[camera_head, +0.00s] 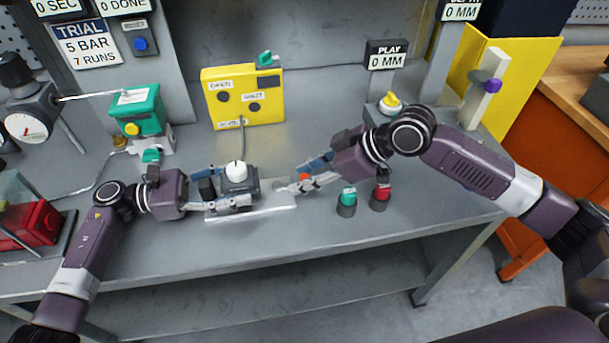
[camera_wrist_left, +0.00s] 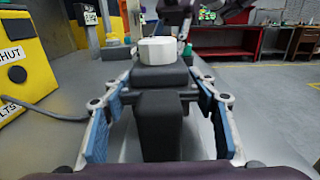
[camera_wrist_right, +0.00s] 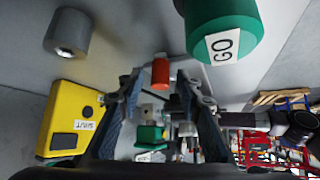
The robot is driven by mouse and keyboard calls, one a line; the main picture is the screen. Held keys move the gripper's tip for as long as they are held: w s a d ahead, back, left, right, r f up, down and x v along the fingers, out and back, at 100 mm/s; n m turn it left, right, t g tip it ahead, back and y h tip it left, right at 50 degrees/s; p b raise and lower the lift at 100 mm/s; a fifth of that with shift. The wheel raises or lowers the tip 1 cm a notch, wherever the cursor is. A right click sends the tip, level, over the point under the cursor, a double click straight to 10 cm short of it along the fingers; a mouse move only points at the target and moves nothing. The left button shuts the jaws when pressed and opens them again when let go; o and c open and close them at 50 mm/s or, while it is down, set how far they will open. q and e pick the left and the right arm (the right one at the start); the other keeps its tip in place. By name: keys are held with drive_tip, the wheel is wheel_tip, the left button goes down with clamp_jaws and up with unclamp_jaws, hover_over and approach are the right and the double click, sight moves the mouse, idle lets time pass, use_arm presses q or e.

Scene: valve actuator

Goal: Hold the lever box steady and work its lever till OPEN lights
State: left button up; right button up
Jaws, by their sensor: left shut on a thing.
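The lever box (camera_head: 240,186) is a dark grey block with a white round cap, low on the bench in the head view. It also shows in the left wrist view (camera_wrist_left: 160,78). My left gripper (camera_head: 228,190) is shut on it from the left. The lever's red-orange tip (camera_head: 305,177) shows to the right of the box. My right gripper (camera_head: 303,176) is open, with its fingers on either side of this tip; the tip shows between them in the right wrist view (camera_wrist_right: 160,73). Contact is unclear. The yellow box (camera_head: 240,80) has OPEN (camera_head: 223,97) and SHUT (camera_head: 254,107) lamps, both dark.
A pale plate (camera_head: 265,208) lies under the lever box. Green (camera_head: 347,198) and red (camera_head: 381,194) buttons stand right of my right gripper. A cable (camera_head: 241,135) runs down from the yellow box. A green-topped device (camera_head: 138,110) stands back left. The bench front is clear.

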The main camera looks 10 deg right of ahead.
clamp_jaws()
idle(0.3)
